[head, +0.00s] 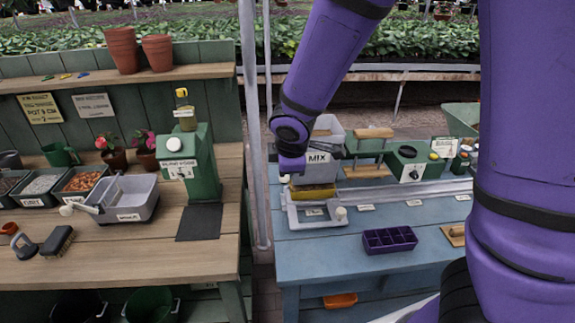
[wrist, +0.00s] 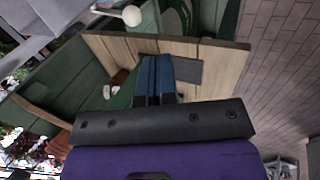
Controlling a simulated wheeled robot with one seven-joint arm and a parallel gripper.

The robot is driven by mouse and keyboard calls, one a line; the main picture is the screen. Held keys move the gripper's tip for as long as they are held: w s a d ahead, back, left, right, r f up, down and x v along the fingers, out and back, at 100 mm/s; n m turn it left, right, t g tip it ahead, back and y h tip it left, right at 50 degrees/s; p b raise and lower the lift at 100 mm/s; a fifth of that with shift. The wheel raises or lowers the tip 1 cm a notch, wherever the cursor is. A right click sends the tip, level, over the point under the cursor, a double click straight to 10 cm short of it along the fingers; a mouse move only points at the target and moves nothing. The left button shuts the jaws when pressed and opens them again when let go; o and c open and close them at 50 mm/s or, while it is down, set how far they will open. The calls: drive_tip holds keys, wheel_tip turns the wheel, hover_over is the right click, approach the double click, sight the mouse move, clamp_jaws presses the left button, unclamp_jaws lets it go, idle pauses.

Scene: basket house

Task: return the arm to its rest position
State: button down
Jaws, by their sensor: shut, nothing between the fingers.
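My gripper (wrist: 157,60) shows in the wrist view with its two dark blue fingers side by side and closed, holding nothing. Behind the fingers in that view lie a wooden bench top (wrist: 228,58) and a dark mat (wrist: 188,72). In the head view my purple arm (head: 325,45) reaches down from the top, bent at the wrist, in front of the grey MIX bin (head: 325,126). The fingers cannot be made out in the head view. Whether the arm touches the bin cannot be told.
The blue bench (head: 330,262) holds a purple divided tray (head: 390,239) and a green box (head: 407,161). The wooden bench (head: 135,258) holds a green dispenser (head: 205,165), a grey tub (head: 127,196) and a brush (head: 58,241). A grey post (head: 251,120) stands between the benches.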

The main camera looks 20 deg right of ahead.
drive_tip(key=shift+s+r, duration=0.1)
drive_tip(key=shift+s, duration=0.2)
drive_tip(key=s+d+r+m, duration=0.8)
drive_tip(key=d+r, duration=0.2)
drive_tip(key=r, duration=0.2)
drive_tip(key=s+d+r+m, duration=0.1)
drive_tip(key=s+r+m, duration=0.2)
drive_tip(key=s, duration=0.4)
drive_tip(key=s+d+r+m+y, duration=0.1)
drive_tip(key=s+r+m, duration=0.3)
drive_tip(key=s, duration=0.3)
drive_tip(key=shift+s+d+r+m, duration=0.15)
drive_tip(key=shift+s+r+m, duration=0.15)
drive_tip(key=shift+r, duration=0.35)
